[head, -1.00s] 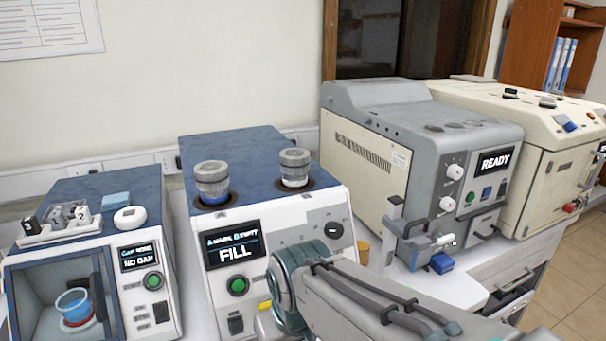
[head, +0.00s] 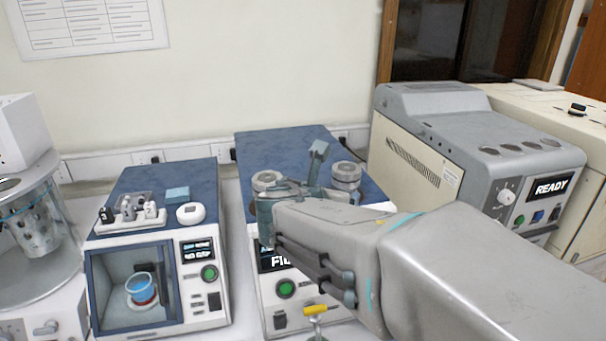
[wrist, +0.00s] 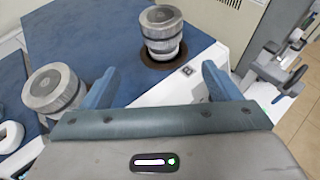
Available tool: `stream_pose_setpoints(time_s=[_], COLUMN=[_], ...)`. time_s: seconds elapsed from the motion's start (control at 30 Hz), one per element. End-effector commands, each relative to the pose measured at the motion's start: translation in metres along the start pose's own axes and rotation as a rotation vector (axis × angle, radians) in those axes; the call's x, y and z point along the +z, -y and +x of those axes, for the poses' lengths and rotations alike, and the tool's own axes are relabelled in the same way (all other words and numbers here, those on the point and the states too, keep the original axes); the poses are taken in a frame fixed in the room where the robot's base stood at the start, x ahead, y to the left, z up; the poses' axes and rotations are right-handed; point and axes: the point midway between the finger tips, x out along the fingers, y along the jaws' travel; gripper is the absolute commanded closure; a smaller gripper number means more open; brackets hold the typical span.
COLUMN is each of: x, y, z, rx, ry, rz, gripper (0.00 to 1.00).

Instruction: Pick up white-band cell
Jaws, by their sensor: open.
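The white-band cell (head: 346,173) is a grey metal cylinder with a ribbed cap, upright in the right-hand well on the blue top of the FILL machine. The wrist view shows this cell (wrist: 163,34) ahead of my gripper (wrist: 161,70), roughly centred between the fingers. The fingers are spread and empty, short of the cell and not touching it. The blue-band cell (head: 268,181) stands in the left-hand well; in the wrist view it (wrist: 53,90) is just outside the left finger. My arm hides part of the FILL machine's front.
The FILL machine (head: 283,147) stands between a smaller blue-topped NO GAP machine (head: 190,247) and a grey READY machine (head: 425,105). A glass vessel apparatus (head: 38,225) is at far left. The space above the machine tops is free.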

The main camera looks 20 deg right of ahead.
Motion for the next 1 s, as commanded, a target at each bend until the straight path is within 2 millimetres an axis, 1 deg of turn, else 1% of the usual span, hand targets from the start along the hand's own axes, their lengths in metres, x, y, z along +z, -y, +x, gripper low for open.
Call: stream_pose_setpoints(time_s=[0.07,0.3,0.4,0.5,0.73,0.9,1.0], x=[0.001,0.001,0.001,0.002,0.003,0.007,0.006], y=[-0.002,-0.001,-0.001,-0.001,0.001,0.006,0.005], z=[0.008,0.053,0.068,0.079,0.092,0.117,0.128], rx=[0.002,0.0,0.002,0.002,0.001,0.0,0.002], ry=[0.005,0.002,0.004,0.004,0.004,0.002,0.003], rz=[-0.022,-0.021,-0.02,-0.019,-0.018,-0.018,-0.018], gripper=[0.17,0.17,0.17,0.17,0.17,0.17,0.17])
